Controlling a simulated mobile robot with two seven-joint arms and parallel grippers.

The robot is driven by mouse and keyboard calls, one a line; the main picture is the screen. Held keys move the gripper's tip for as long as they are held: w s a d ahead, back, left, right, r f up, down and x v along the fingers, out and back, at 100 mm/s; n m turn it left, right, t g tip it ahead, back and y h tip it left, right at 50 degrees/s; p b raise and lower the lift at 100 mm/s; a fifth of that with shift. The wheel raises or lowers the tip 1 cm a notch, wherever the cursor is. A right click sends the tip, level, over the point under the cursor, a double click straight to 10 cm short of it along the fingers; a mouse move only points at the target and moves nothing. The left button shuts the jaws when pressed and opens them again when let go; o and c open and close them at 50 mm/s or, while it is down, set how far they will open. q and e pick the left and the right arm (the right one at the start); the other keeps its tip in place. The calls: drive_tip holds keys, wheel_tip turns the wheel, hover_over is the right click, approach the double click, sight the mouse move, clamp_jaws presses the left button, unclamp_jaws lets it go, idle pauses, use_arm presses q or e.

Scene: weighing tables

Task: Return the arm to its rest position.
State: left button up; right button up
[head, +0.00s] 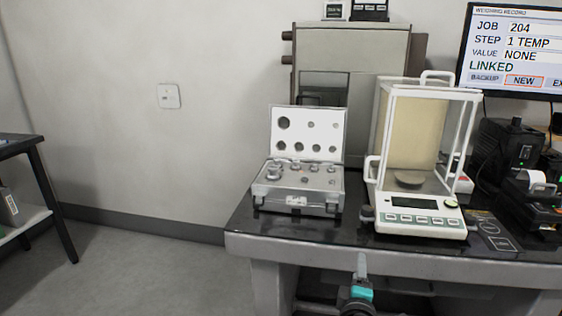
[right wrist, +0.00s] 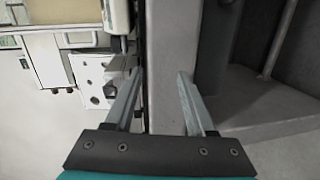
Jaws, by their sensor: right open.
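My right gripper (head: 361,264) is in front of the table's front edge, low in the head view. In the right wrist view my right gripper (right wrist: 162,76) is open, with two grey fingers spread apart and nothing between them. The table edge lies close beyond its fingertips. My left gripper is in neither view.
An open case of weights (head: 297,198) stands on the dark-topped table (head: 240,216). A glass-walled balance (head: 418,218) stands to its right, with black devices (head: 510,150) and a monitor (head: 515,45) beyond. Another table (head: 20,145) is at far left. The floor between is clear.

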drive_tip(key=s+f+m+g+y+p, duration=0.1)
drive_tip(key=s+f+g, duration=0.2)
drive_tip(key=s+f, duration=0.45)
drive_tip(key=s+f+m+g+y+p, duration=0.15)
drive_tip(key=s+f, duration=0.25)
drive_tip(key=f, duration=0.7)
drive_tip(key=s+f+m+g+y, duration=0.1)
drive_tip(key=s+f+m+g, duration=0.15)
drive_tip(key=s+f, duration=0.5)
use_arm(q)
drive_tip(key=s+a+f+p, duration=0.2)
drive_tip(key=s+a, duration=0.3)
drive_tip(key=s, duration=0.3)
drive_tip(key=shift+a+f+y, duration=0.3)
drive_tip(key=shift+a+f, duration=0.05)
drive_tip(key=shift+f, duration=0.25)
use_arm(e)
drive_tip(key=s+d+f+m+g, duration=0.1)
drive_tip(key=s+f+m+g, duration=0.2)
drive_tip(key=s, duration=0.9)
drive_tip(key=s+d+f+m+g+y, duration=0.1)
drive_tip(key=s+f+m+g, duration=0.2)
drive_tip(key=s+f, duration=0.5)
drive_tip(key=s, duration=0.5)
drive_tip(key=shift+s+d+f, duration=0.2)
drive_tip(key=shift+f, duration=0.05)
